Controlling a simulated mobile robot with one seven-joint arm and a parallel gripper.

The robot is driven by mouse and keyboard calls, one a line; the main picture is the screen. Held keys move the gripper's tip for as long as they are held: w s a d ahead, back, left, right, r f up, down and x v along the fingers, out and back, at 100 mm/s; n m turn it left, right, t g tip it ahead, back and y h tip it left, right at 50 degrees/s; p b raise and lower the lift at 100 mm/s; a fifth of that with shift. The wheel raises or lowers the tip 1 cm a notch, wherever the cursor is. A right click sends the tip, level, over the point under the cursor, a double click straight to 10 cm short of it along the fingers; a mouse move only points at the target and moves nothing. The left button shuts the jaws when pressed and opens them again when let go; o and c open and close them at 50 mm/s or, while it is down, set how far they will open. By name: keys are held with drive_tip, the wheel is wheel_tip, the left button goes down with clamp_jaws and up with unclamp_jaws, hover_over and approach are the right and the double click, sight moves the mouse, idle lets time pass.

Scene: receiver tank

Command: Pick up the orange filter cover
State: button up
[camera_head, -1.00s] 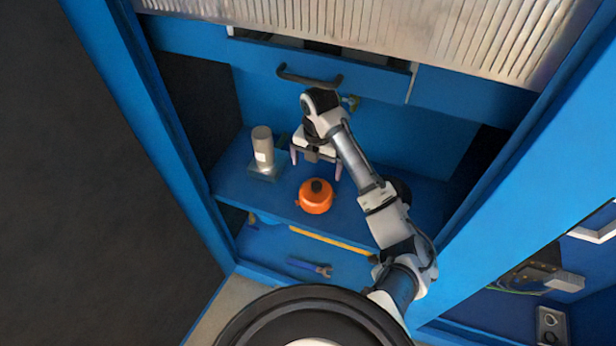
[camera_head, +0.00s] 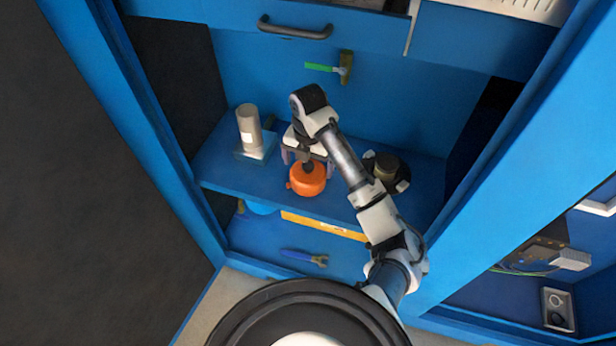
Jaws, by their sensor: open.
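The orange filter cover (camera_head: 307,181) is a round, squat piece with a dark knob on top, sitting on the blue shelf (camera_head: 229,172) near its front edge. My gripper (camera_head: 307,164) is open directly above and around the top of the cover, pointing down. One finger shows to the left of the knob and the other to the right. The knob is partly hidden by my gripper. I cannot tell whether the fingers touch the cover.
A grey cylinder on a square base (camera_head: 249,131) stands left of the cover. A green-handled valve (camera_head: 343,67) is on the back wall. Below are a yellow bar (camera_head: 325,224) and a blue wrench (camera_head: 304,257).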

sight(308, 174)
wheel_tip(308, 174, down, 5)
drive_tip(key=b, duration=0.3)
drive_tip(key=shift+a+r, duration=0.1)
drive_tip(key=c, duration=0.7)
drive_tip(key=shift+r, duration=0.1)
